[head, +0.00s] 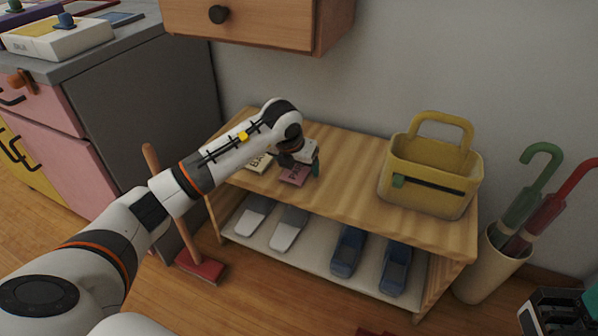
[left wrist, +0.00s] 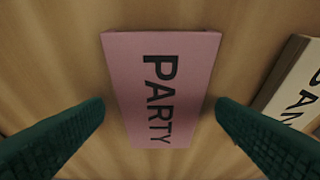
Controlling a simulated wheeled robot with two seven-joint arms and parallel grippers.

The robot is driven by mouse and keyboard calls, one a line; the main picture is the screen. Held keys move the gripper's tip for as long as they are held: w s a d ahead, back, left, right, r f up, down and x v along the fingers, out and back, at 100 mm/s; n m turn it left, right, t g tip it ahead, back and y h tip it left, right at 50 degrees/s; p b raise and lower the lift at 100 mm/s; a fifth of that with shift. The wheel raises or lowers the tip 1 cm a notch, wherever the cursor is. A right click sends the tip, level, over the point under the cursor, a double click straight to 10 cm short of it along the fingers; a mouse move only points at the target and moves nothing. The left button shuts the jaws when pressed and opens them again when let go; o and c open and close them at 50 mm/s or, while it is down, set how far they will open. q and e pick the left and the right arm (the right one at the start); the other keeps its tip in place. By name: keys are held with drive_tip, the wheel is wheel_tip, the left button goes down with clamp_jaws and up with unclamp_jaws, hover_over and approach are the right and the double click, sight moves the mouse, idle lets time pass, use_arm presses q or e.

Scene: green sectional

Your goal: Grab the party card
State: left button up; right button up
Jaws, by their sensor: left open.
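The party card (left wrist: 191,88) is a pink block with "PARTY" in dark letters, lying on the wooden bench top. In the head view, the party card (head: 293,177) shows partly below my left gripper (head: 302,172). In the left wrist view, my left gripper (left wrist: 160,118) is open, with one green finger on each side of the card and small gaps to it. The card looks free of the fingers. My right gripper is not in view.
A cream card (left wrist: 291,84) with partly hidden letters lies beside the party card; it also shows in the head view (head: 259,161). A yellow bag (head: 428,185) stands on the right of the bench (head: 345,190). A drawer cabinet (head: 255,22) hangs above. Shoes fill the lower shelf.

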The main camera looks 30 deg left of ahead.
use_arm(q)
drive_tip(key=c, duration=1)
